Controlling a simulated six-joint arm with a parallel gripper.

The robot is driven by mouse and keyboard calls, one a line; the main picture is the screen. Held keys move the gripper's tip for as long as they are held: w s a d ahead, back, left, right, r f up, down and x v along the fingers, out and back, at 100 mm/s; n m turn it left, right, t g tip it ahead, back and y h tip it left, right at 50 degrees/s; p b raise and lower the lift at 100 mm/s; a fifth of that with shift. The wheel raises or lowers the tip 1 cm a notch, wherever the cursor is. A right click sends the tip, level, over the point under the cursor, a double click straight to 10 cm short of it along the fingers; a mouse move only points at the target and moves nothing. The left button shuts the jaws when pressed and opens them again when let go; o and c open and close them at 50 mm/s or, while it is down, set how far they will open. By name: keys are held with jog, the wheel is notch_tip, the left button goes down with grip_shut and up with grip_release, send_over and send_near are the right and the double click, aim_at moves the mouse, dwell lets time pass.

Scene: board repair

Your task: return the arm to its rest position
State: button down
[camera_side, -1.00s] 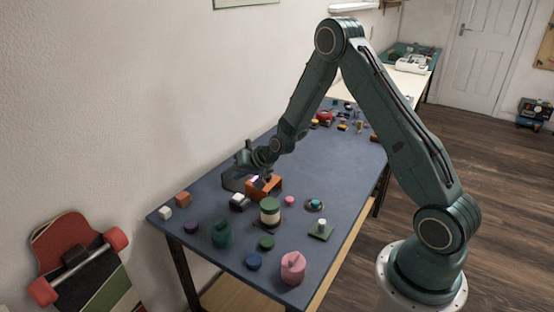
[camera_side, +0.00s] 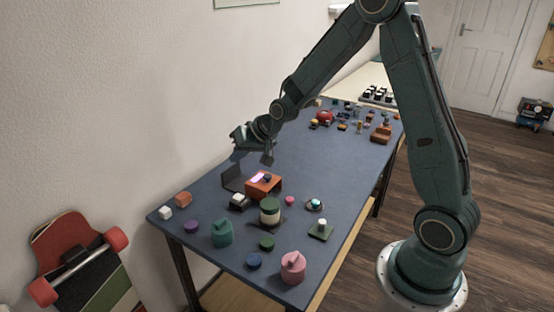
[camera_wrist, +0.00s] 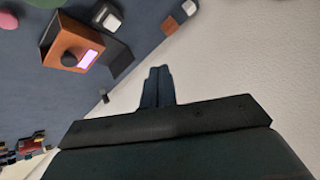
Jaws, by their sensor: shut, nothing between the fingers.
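My gripper (camera_side: 268,158) hangs in the air above the blue-grey table (camera_side: 320,150), over its left long edge by the wall. It is higher than the orange box with a lit pink panel (camera_side: 263,183) and apart from it. In the wrist view the two fingers of my gripper (camera_wrist: 158,72) are together with nothing between them. The orange box also shows in the wrist view (camera_wrist: 62,38), beside a dark upright plate.
Near the box are a green and cream cylinder (camera_side: 270,211), a green pot (camera_side: 222,234) and a pink pot (camera_side: 292,267). Several small parts and a red item (camera_side: 324,117) lie at the far end. The wall stands close on the left. The table's middle is largely clear.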

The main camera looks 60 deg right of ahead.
jog(key=s+a+r+n, duration=0.2)
jog(key=s+a+r, duration=0.1)
jog(key=s+r, duration=0.45)
jog(key=s+a+r+n+g, duration=0.1)
jog(key=s+r, duration=0.1)
jog(key=s, duration=0.6)
jog(key=s+a+r+n, duration=0.1)
jog(key=s+r, duration=0.2)
jog(key=s, duration=0.5)
jog(key=s+a+r+n+g+h, duration=0.1)
jog(key=s+a+r, duration=0.1)
jog(key=s, duration=0.7)
jog(key=shift+r+g, duration=0.3)
jog(key=shift+r, duration=0.25)
jog(key=c, duration=2.1)
grip_release()
jog(key=shift+w, duration=0.1)
